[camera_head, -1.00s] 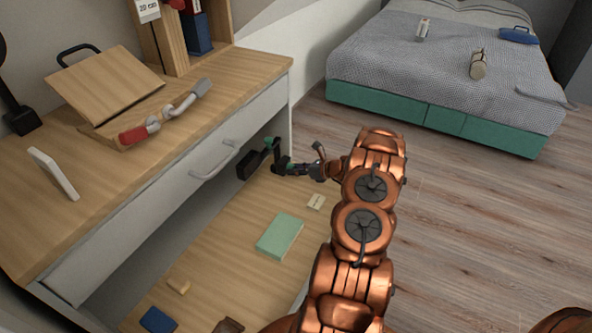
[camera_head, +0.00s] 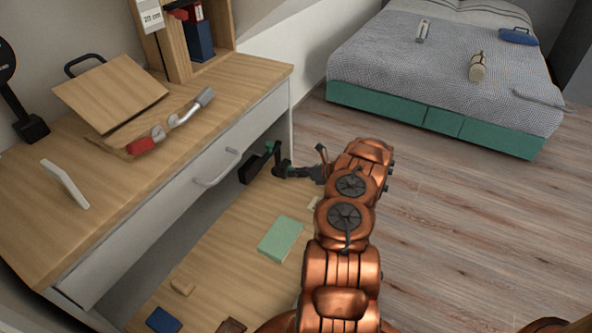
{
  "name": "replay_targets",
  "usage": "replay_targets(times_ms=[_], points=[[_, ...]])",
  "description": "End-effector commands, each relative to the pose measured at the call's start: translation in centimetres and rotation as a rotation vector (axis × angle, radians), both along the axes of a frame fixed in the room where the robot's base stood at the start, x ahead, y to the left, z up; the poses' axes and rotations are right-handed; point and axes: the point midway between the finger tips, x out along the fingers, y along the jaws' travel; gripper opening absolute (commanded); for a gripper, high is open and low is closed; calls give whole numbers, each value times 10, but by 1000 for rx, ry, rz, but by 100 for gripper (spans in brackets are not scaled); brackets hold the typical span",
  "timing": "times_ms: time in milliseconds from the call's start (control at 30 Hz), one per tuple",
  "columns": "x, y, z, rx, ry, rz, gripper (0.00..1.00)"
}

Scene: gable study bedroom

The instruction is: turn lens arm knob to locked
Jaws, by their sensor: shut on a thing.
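My gripper (camera_head: 268,160) is small and dark at the end of my copper arm, just in front of the desk's right end. It is shut on a dark block (camera_head: 249,169) with a green part beside it. The fingers and the held thing blend together, so the exact contact is unclear. A black stand with a round head (camera_head: 30,127) is at the left edge of the desk, its head cut by the frame. A red, white and silver jointed piece (camera_head: 178,118) lies beside the tilted wooden board. No lens arm knob can be made out for certain.
The desk (camera_head: 110,215) has a pale front with a handle (camera_head: 217,168). A lower wooden surface (camera_head: 235,280) holds a green book (camera_head: 281,238) and small items. Floor (camera_head: 470,215) is clear toward the bed (camera_head: 440,70).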

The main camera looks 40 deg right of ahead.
Motion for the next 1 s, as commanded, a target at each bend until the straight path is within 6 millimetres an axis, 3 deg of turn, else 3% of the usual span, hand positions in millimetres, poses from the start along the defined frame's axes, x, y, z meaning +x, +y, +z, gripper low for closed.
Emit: replay_targets(times_ms=[467, 500, 733, 1000], points=[[-1, 0, 0, 51, 15, 0, 1], [-1, 0, 0, 50, 16, 1, 38], [-1, 0, 0, 50, 16, 1, 61], [-1, 0, -1, 49, 16, 0, 61]])
